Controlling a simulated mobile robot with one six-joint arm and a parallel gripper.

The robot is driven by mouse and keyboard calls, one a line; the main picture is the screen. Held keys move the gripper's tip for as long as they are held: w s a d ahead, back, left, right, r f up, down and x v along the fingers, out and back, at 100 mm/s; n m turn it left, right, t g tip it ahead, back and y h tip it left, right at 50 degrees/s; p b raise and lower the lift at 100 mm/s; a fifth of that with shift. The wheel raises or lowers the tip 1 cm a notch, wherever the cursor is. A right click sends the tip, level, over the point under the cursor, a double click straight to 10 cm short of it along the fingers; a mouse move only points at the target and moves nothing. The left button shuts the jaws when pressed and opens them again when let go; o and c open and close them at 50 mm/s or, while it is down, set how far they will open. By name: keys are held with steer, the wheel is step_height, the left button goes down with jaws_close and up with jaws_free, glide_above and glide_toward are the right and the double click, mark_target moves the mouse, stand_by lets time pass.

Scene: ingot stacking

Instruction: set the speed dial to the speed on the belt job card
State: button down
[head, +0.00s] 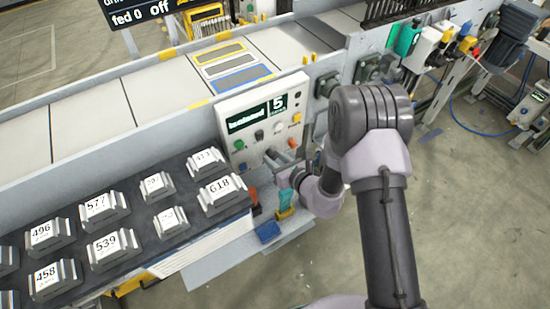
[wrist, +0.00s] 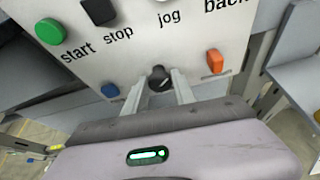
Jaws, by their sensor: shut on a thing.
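The black speed dial (wrist: 159,78) sits low on the white control panel (head: 236,104) in the wrist view, with a pale pointer mark on its face. My gripper (wrist: 158,86) has a finger on each side of the dial and is shut on it. In the head view my gripper (head: 284,163) reaches the panel's lower part and hides the dial. The panel's display (head: 278,104) shows a 5, beside a dark screen that seems to read "isolated". I cannot pick out a belt job card with a readable speed.
Around the dial are a green start button (wrist: 50,31), black stop button (wrist: 99,10), blue button (wrist: 110,90) and orange switch (wrist: 215,61). A dark rack (head: 140,246) of numbered ingots stands left of the panel. The conveyor belt (head: 105,104) runs behind.

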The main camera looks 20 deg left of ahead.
steer(key=c, duration=1)
jaws_free()
steer(key=shift+c, duration=0.2)
steer(key=p+v, duration=0.4)
steer(key=v, duration=1.3)
steer(key=shift+s+r, duration=0.15)
steer(key=shift+s, duration=0.05)
